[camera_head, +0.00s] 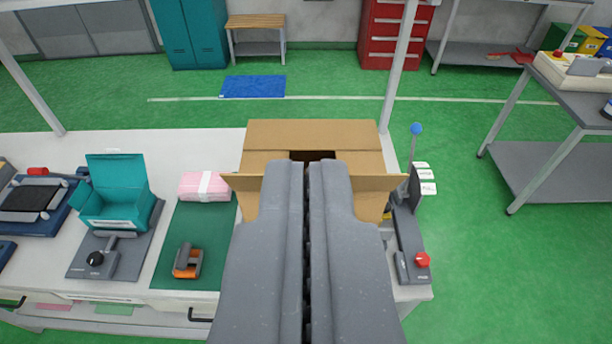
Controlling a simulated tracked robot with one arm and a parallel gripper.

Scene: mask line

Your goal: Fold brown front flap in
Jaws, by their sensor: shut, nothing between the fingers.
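A brown cardboard box (262,159) stands at the right end of the white bench, beyond my gripper. Its far flap (310,133) shows as a wide panel at the back. A left side flap (240,182) and a right side flap (392,183) stick out sideways. A small dark gap shows in the box just past my fingertips. My gripper (306,164) is shut and empty, its fingers pointing at the box and covering its middle and near side. The front flap is hidden behind the gripper, so its position cannot be told.
A grey device with a red button (422,260) stands close to the box's right. A pink pack (206,186) and an orange-grey tape tool (187,262) lie on a green mat left of it. A teal box (116,205) sits farther left. Green floor lies beyond the bench.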

